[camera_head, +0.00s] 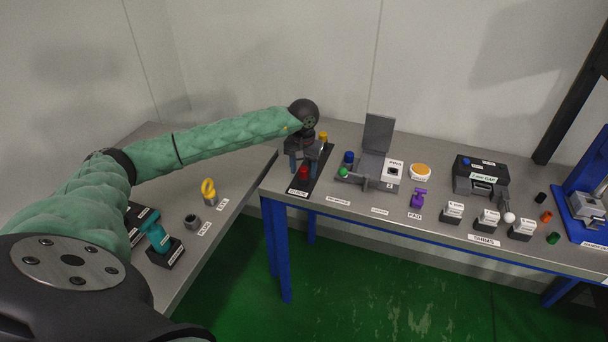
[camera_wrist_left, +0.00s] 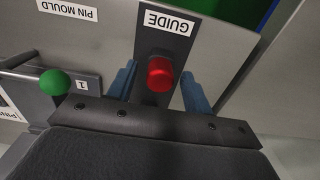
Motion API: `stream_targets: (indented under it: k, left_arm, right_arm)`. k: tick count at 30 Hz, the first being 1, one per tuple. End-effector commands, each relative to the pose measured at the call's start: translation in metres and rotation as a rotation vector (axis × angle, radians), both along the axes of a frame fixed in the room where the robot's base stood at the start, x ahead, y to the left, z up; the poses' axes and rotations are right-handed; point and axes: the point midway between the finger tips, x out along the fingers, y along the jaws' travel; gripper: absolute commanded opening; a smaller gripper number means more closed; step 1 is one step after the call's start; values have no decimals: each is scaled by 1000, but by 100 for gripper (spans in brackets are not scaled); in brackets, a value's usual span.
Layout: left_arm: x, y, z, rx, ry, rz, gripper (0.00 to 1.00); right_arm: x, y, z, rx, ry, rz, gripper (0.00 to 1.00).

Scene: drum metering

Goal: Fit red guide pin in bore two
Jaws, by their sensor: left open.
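The red guide pin (camera_head: 304,173) stands on a dark strip labelled GUIDE (camera_head: 321,172) at the left end of the back table. In the left wrist view the red pin (camera_wrist_left: 160,75) shows from above, between two blue fingers. My left gripper (camera_head: 303,160) is open and points down over the pin, a finger on each side; I cannot tell whether they touch it. The grey pin mould (camera_head: 373,180) stands just right of the strip with its lid (camera_head: 377,134) raised. It bears a plate marked 2 (camera_head: 389,184). The bore itself cannot be made out. My right gripper is not in view.
A yellow piece (camera_head: 323,137) stands behind on the strip. A green knob (camera_head: 343,172) and blue knob (camera_head: 349,157) are at the mould's left. A purple piece (camera_head: 418,198), an orange disc (camera_head: 420,172) and labelled blocks (camera_head: 452,212) stand further right. A gap separates the two tables.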

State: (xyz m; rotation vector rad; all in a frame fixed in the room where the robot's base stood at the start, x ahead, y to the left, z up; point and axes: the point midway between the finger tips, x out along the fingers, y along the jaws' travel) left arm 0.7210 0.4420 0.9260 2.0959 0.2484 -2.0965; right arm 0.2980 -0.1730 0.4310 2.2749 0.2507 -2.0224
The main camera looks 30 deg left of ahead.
Motion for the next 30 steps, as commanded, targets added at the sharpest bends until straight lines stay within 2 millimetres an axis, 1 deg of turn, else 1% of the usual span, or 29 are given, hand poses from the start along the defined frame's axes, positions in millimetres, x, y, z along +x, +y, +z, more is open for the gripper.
stream_targets:
  k: [8,18,30]
  left_arm:
    - [0,0,-1,0,0,0,51]
    - [0,0,-1,0,0,0,51]
    - [0,0,0,0,0,0,51]
  right_arm:
    - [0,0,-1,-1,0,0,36]
    - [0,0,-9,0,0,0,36]
    - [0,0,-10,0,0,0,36]
